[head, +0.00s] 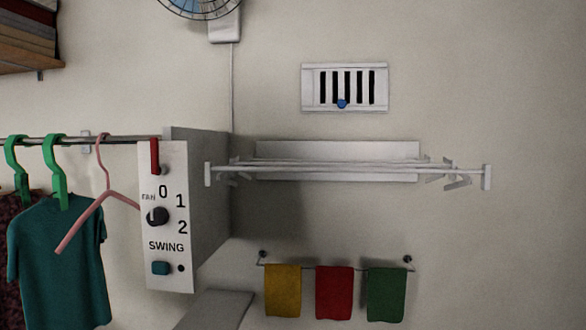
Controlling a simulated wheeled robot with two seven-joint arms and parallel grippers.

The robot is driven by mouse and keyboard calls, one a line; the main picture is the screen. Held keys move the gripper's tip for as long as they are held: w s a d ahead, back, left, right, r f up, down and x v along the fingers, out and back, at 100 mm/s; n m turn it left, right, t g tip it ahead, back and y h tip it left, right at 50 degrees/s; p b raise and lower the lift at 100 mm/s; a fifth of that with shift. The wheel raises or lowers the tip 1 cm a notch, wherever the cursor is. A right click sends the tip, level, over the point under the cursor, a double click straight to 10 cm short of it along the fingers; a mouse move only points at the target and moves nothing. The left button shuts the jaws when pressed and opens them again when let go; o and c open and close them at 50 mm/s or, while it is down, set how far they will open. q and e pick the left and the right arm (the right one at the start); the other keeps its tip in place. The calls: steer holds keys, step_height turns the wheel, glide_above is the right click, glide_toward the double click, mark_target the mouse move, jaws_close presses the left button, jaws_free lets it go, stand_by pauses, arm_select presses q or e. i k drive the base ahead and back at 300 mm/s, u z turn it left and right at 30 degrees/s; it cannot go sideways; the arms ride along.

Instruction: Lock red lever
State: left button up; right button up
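The red lever (155,156) is a small upright bar at the top left of a white control panel (166,270) on the front of a grey box, in the head view. Its lower end is by a small round pivot. Neither of my grippers shows in the head view.
A rail with green hangers (55,170), a pink hanger (104,195) and a teal shirt (60,260) lies left of the panel. A white drying rack (340,165) juts from the wall at right. Coloured towels (333,292) hang below it. A vent (345,87) is above.

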mark_target(156, 168)
steer(key=u, duration=0.85)
